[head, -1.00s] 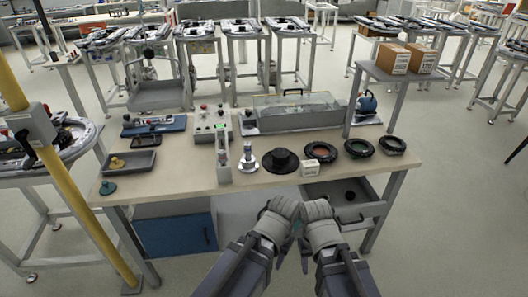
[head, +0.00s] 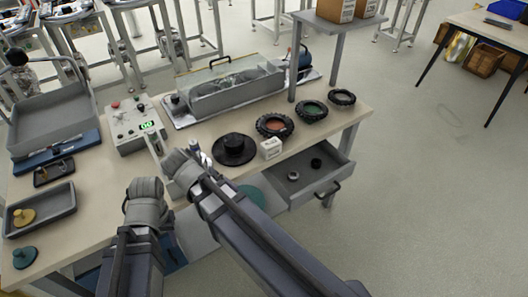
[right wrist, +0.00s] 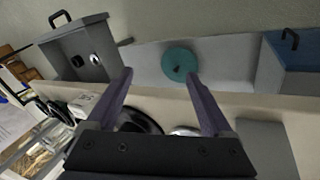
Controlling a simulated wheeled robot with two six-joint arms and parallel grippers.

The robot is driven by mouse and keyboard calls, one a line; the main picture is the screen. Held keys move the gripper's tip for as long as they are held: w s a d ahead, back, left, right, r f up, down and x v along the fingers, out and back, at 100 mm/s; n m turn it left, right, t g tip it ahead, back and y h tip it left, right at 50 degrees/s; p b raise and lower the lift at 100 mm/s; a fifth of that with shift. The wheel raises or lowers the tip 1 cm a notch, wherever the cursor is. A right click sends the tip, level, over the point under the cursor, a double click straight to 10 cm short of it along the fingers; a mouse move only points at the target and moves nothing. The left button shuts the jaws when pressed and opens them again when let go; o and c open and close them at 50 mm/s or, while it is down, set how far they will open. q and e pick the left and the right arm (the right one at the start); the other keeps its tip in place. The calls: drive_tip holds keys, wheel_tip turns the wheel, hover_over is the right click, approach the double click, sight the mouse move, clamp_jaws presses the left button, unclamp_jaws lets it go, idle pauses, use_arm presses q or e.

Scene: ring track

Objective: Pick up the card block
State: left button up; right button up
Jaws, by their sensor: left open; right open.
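The card block is a small white box with faint print (head: 271,148). It stands on the workbench near the front edge, right of a black round flanged part (head: 234,149). In the right wrist view the card block (right wrist: 84,104) is left of my fingers. My left gripper (head: 145,188) is over the front left of the bench, well away from the block. My right gripper (head: 184,168) is near the front edge, left of the block and apart from it. In the right wrist view its fingers (right wrist: 158,76) are apart and nothing is held between them.
Several black rings (head: 312,110) lie behind and right of the block. A control box (head: 128,125) and clear-covered fixture (head: 235,92) stand farther back. A teal disc (right wrist: 179,63) lies below the bench.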

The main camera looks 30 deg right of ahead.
drive_tip(key=w+d+m+h+b, duration=0.3)
drive_tip(key=w+d+m+h, duration=0.2)
drive_tip(key=w+d+m, duration=0.3)
drive_tip(key=m+h+b, duration=0.3)
drive_tip(key=m, duration=0.3)
approach(267, 144)
drive_tip(key=shift+d+f+t, duration=0.3)
drive_tip(key=shift+d+f, duration=0.5)
drive_tip(key=shift+d, duration=0.05)
drive_tip(key=shift+d+r+h, duration=0.25)
drive_tip(key=shift+h, duration=0.05)
drive_tip(key=shift+s+f+b+x, duration=0.15)
drive_tip(key=shift+b+x, duration=0.65)
drive_tip(key=shift+x, duration=1.1)
drive_tip(key=shift+s+f+b+x, duration=0.1)
drive_tip(key=shift+b+x, duration=0.65)
drive_tip(key=shift+x, duration=1.15)
drive_tip(key=shift+w, duration=0.1)
use_arm(q)
wheel_tip(267, 144, down, 10)
drive_tip(key=shift+f, duration=0.2)
use_arm(e)
clamp_jaws()
